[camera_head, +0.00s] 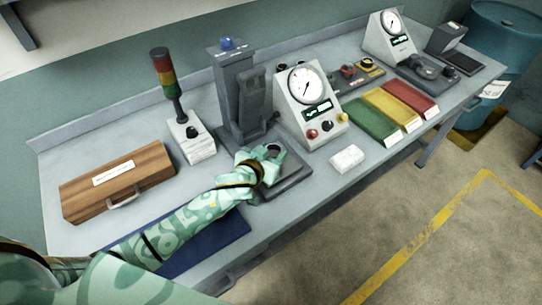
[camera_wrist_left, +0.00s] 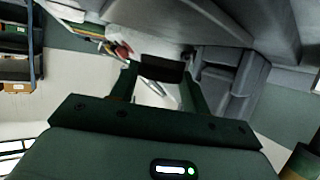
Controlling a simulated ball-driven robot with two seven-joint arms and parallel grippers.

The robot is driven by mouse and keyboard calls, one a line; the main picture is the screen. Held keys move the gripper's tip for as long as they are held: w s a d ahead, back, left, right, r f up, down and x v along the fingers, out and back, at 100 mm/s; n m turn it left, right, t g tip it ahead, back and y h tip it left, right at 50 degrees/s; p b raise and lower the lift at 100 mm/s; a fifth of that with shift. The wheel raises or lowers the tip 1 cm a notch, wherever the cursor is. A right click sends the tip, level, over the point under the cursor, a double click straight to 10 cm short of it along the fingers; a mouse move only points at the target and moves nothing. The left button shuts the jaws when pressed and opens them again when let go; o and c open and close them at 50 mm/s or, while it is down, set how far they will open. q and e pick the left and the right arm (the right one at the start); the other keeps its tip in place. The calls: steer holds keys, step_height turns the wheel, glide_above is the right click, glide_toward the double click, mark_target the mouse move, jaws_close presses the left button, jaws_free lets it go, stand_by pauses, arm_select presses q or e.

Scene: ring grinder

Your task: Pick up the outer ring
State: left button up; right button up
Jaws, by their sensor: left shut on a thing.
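My left gripper (camera_head: 272,153) reaches over the dark base of the grey grinder (camera_head: 240,100), in front of its column. Its green fingers are closed on a grey ring (camera_head: 275,149), which looks like the outer ring and is partly hidden by the fingers. In the left wrist view the two fingers of the gripper (camera_wrist_left: 158,85) reach away from the camera, with a dark piece between their tips. Whether the ring touches the base below it I cannot tell. My right gripper is not in view.
A wooden case (camera_head: 120,180) and a stack light (camera_head: 172,90) stand left of the grinder. A gauge box (camera_head: 308,105) stands close on its right. Green, yellow and red trays (camera_head: 392,108) lie further right. A small white block (camera_head: 347,158) lies near the front edge.

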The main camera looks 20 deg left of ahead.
arm_select(q)
steer(key=s+d+r+p, duration=0.3)
steer(key=s+d+r, duration=0.3)
steer(key=s+r, duration=0.55)
steer(key=w+a+r+n+y+b, duration=0.1)
steer(key=a+r+b, duration=0.1)
steer(key=a, duration=0.3)
steer(key=w+a+r+n+y+b, duration=0.1)
steer(key=a+r+b, duration=0.1)
steer(key=a+b, duration=0.2)
steer(key=shift+w+a+r+b, duration=0.15)
steer(key=shift+a+r+b, duration=0.25)
steer(key=shift+a, duration=0.5)
